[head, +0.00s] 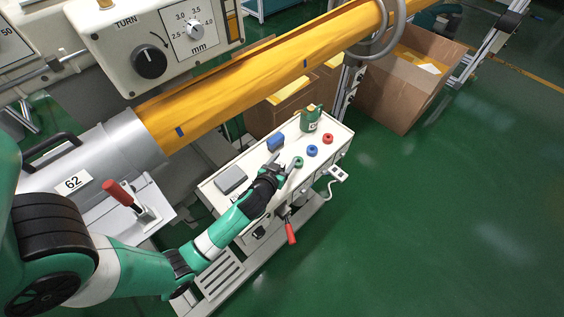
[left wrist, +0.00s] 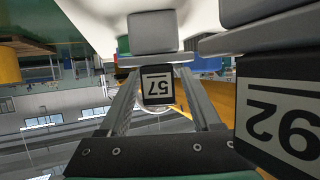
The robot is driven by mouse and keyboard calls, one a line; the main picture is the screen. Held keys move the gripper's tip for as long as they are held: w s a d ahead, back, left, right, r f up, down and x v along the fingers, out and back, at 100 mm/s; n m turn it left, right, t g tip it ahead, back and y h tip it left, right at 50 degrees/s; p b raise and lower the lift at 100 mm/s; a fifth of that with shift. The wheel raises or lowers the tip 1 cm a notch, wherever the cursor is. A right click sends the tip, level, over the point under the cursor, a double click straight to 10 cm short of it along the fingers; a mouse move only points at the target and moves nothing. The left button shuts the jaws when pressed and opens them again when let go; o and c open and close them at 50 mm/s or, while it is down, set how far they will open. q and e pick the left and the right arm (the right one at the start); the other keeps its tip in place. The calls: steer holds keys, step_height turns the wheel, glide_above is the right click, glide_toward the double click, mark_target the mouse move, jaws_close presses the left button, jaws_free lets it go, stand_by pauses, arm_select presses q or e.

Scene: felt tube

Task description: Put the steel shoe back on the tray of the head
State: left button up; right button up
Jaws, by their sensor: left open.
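A flat grey slab (head: 231,180), which looks like the steel shoe, lies on the white cabinet top (head: 213,193), near its left end. My left gripper (head: 281,169) is over the middle of this top, right of the slab and apart from it. The large grey cylinder marked 62 (head: 120,150) carries the yellow tube. A pale plate (head: 160,217) with a red-handled lever is beside it; I cannot tell which part is the head's tray. My right gripper is not in view.
A blue block (head: 275,142), a green can (head: 311,121) and green (head: 298,162), blue (head: 312,150) and red (head: 327,138) rings stand on the cabinet top near my gripper. The yellow tube (head: 260,85) runs behind. Green floor (head: 440,220) is clear at right.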

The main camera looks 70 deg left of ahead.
arm_select(q)
steer(key=shift+s+d+r, duration=0.15)
steer(key=shift+r, duration=0.15)
steer(key=p+v, duration=0.3)
steer(key=v, duration=0.8)
steer(key=shift+d, duration=0.2)
steer(key=shift+s+r, duration=0.1)
